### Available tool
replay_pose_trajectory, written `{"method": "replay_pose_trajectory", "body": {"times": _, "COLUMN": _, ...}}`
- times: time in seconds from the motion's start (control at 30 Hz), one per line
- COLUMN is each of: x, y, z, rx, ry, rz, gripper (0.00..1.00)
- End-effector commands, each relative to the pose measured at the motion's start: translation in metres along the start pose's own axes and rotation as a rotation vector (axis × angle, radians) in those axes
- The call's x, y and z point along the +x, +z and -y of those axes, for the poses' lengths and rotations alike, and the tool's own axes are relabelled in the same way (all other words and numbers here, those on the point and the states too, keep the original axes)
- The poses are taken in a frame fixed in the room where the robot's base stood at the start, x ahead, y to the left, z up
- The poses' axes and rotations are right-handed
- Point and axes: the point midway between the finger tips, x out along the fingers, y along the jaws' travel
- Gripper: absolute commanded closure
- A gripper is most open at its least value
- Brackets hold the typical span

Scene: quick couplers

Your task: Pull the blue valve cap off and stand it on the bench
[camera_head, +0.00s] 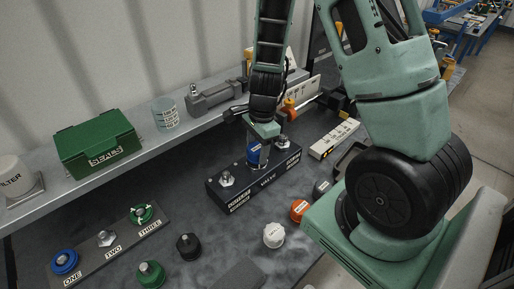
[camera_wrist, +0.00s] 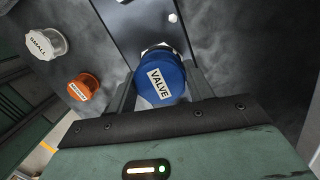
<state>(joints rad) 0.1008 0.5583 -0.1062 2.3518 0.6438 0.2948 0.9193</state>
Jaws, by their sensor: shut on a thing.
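The blue valve cap (camera_wrist: 160,82), labelled VALVE, is between the two fingers of my gripper (camera_wrist: 163,92) in the wrist view, and the fingers are shut on it. In the head view the blue cap (camera_head: 253,153) is upright at the middle post of the dark block (camera_head: 227,200) marked VALVE. A bit of pale metal shows at the cap's edge in the wrist view. I cannot tell whether the cap is still seated or slightly raised. My gripper points down from above and partly hides the cap.
The bench holds a white cap (camera_head: 274,235), an orange cap (camera_head: 299,209), a black cap (camera_head: 189,246) and a green cap (camera_head: 151,274). A numbered rack (camera_head: 88,266) stands at left. Metal fittings (camera_head: 227,179) flank the post. Bare bench lies left of the block.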

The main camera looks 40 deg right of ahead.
Motion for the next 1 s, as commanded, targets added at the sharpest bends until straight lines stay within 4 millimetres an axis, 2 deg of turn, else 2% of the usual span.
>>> {"method": "replay_pose_trajectory", "body": {"times": 1.0, "x": -0.035, "y": 0.004, "z": 0.000, "rx": 0.000, "ry": 0.000, "rz": 0.000, "gripper": 0.76}}
